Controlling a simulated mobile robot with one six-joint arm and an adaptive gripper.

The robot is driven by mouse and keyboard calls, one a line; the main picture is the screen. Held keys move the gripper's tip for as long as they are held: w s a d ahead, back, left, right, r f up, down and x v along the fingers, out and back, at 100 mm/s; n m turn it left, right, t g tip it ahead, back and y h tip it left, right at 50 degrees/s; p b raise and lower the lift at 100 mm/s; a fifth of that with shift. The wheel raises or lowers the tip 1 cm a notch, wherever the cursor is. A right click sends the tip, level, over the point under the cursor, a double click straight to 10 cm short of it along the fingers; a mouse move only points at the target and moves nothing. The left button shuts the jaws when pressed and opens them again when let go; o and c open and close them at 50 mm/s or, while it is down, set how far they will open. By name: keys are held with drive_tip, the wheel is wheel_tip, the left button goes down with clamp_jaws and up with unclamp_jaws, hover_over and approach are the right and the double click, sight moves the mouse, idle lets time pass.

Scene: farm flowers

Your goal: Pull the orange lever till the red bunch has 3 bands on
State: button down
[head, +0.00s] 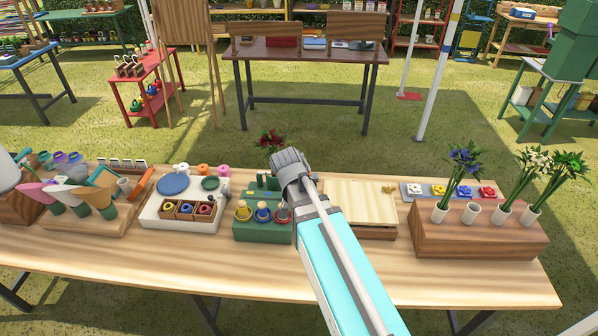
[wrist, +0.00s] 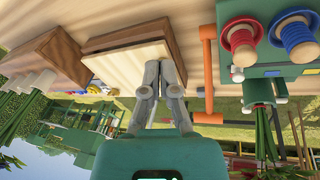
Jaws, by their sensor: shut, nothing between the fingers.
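My gripper (wrist: 160,68) is shut with its fingertips together and nothing between them. The orange lever (wrist: 207,75) stands just right of my fingers in the wrist view, apart from them; my arm hides it in the head view. It belongs to the green banding machine (head: 262,231), which carries yellow, blue and red spools. The red bunch (head: 270,138) rises behind the machine in the head view. Its green stems (wrist: 263,135) stand in the machine's holder in the wrist view. I cannot make out how many bands are on them.
A pale wooden board (head: 362,194) lies right of the machine. Farther right is a wooden block (head: 480,241) with white cups, some holding flowers. A white tray (head: 155,214) with coloured rings stands to the left. The table's front strip is clear.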

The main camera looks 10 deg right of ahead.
drive_tip(key=w+a+r+m+t+h, duration=0.1)
drive_tip(key=w+a+r+m+h, duration=0.2)
drive_tip(key=w+m, duration=0.4)
drive_tip(key=w+a+r+m+t+h, duration=0.1)
drive_tip(key=w+a+r+m+h, duration=0.2)
drive_tip(key=w+m, duration=0.4)
drive_tip(key=shift+w+r+m+h, duration=0.35)
drive_tip(key=shift+m+h, duration=0.35)
drive_tip(key=shift+m, duration=1)
drive_tip(key=b+x, duration=0.2)
drive_tip(key=x, duration=0.1)
drive_tip(key=b+x, duration=0.3)
drive_tip(key=x, duration=0.1)
drive_tip(key=b+x, duration=0.2)
drive_tip(key=x, duration=0.2)
drive_tip(key=shift+w+a+f, duration=0.25)
drive_tip(key=shift+w+f, duration=0.05)
drive_tip(key=shift+f, duration=0.1)
drive_tip(key=shift+w+d+f+b, duration=0.1)
drive_tip(key=shift+w+f+b, duration=0.25)
drive_tip(key=shift+f+b, duration=0.25)
drive_tip(key=shift+w+d+f+b, duration=0.1)
drive_tip(key=shift+w+f+b, duration=0.3)
drive_tip(key=shift+b, duration=0.25)
